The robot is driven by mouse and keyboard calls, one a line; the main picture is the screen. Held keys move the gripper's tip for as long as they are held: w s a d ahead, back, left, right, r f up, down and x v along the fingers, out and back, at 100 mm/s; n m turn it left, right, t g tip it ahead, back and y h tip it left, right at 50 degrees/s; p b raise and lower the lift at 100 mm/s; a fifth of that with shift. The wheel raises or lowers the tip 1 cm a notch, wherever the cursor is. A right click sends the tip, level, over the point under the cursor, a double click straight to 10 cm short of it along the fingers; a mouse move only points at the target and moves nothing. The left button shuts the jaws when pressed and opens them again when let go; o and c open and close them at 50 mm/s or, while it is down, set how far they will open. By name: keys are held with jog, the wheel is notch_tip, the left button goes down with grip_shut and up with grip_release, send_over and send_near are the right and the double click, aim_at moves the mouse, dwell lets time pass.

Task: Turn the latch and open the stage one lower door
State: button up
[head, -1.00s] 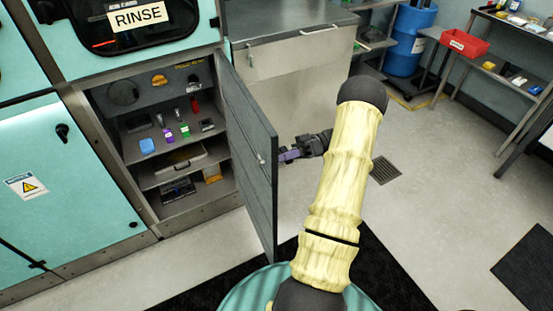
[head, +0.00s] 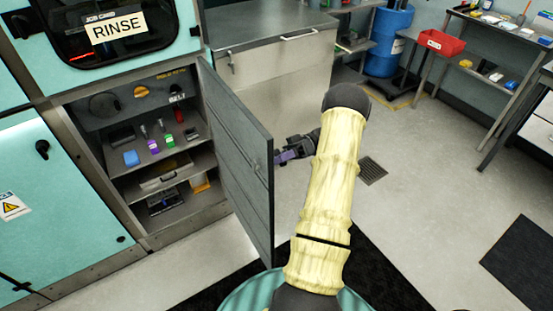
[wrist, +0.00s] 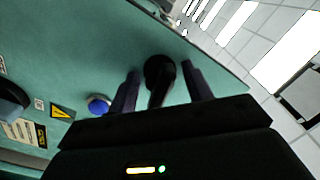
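The lower door (head: 235,150) under the window marked RINSE stands wide open, hinged at its right side, its dark grey inner face toward the head camera. My gripper (head: 280,157) is at the door's outer side, near its free edge; the door partly hides it. In the wrist view the door's teal outer face (wrist: 95,60) carries a black latch (wrist: 158,75). My gripper's two fingers (wrist: 160,92) stand apart on either side of the latch. Gaps show beside it, and I cannot tell whether either finger touches it.
The open cabinet (head: 120,172) holds knobs and small coloured items on shelves. A closed teal door (head: 60,215) with a black latch is to its left. A steel counter (head: 280,85) stands behind the open door. Bare floor (head: 430,210) lies to the right.

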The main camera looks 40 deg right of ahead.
jog(key=shift+d, duration=0.1)
jog(key=shift+s+d+f, duration=0.1)
jog(key=shift+d, duration=0.5)
jog(key=s+d, duration=0.1)
jog(key=d, duration=0.9)
jog(key=shift+s+d, duration=0.25)
jog(key=shift+d, duration=0.05)
